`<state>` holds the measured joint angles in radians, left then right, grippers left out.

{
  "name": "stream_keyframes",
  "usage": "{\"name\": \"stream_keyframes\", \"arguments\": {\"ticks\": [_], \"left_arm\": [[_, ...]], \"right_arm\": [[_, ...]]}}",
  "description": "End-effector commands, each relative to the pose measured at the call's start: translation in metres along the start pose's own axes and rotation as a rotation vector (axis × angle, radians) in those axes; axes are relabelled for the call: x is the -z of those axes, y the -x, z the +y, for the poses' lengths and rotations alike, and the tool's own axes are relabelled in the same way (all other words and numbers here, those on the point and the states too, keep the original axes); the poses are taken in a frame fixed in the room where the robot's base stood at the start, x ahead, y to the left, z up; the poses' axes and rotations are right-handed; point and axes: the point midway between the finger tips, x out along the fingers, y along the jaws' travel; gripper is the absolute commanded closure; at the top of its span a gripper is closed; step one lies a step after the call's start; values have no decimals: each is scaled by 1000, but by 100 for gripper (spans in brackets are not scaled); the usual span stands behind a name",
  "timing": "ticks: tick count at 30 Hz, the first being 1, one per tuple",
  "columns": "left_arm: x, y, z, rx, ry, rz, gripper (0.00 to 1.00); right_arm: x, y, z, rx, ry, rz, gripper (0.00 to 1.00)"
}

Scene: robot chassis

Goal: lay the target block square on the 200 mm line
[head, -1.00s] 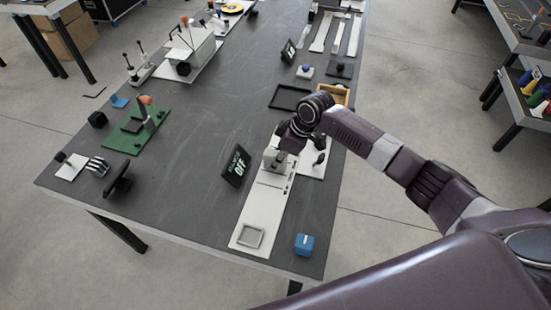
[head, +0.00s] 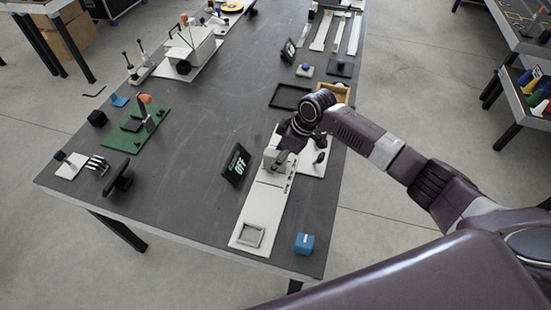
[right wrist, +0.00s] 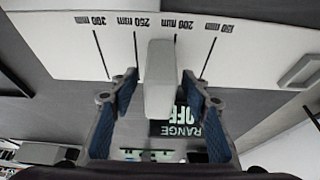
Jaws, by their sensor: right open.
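The light grey block (right wrist: 160,80) lies between the fingers of my right gripper (right wrist: 158,98) in the right wrist view. The gripper is open, with a gap on both sides of the block. The white board (right wrist: 60,40) below carries black lines marked 300, 250, 200 and 150 mm. The block covers most of the 200 mm line (right wrist: 176,37), whose top shows by the block's right edge. In the head view my right gripper (head: 281,156) is over the board (head: 263,205), and the block cannot be made out clearly. My left gripper is not in view.
A display reading OFF (head: 237,165) stands left of the board. A square grey frame (head: 250,236) lies at the board's near end, with a blue cube (head: 304,244) to its right. A green fixture (head: 137,130) stands at left. The table middle is clear.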

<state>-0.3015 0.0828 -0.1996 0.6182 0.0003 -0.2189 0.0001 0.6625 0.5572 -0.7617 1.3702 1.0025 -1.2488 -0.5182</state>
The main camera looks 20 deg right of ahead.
Motion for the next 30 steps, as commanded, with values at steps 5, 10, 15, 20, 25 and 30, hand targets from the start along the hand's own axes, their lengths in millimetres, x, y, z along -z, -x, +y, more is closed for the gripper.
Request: {"name": "stream_keyframes", "arguments": {"ticks": [5, 10, 15, 20, 25, 30], "left_arm": [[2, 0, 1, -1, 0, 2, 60], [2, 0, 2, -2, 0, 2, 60], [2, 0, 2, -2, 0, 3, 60], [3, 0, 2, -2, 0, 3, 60], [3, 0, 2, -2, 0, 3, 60], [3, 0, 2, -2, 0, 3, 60]], "right_arm": [[0, 33, 2, -4, 1, 2, 57], [0, 70, 1, -4, 1, 1, 57], [0, 98, 1, -3, 0, 1, 57], [0, 111, 0, -1, 0, 1, 57], [0, 113, 0, -1, 0, 1, 57], [0, 113, 0, -1, 0, 1, 57]]}}
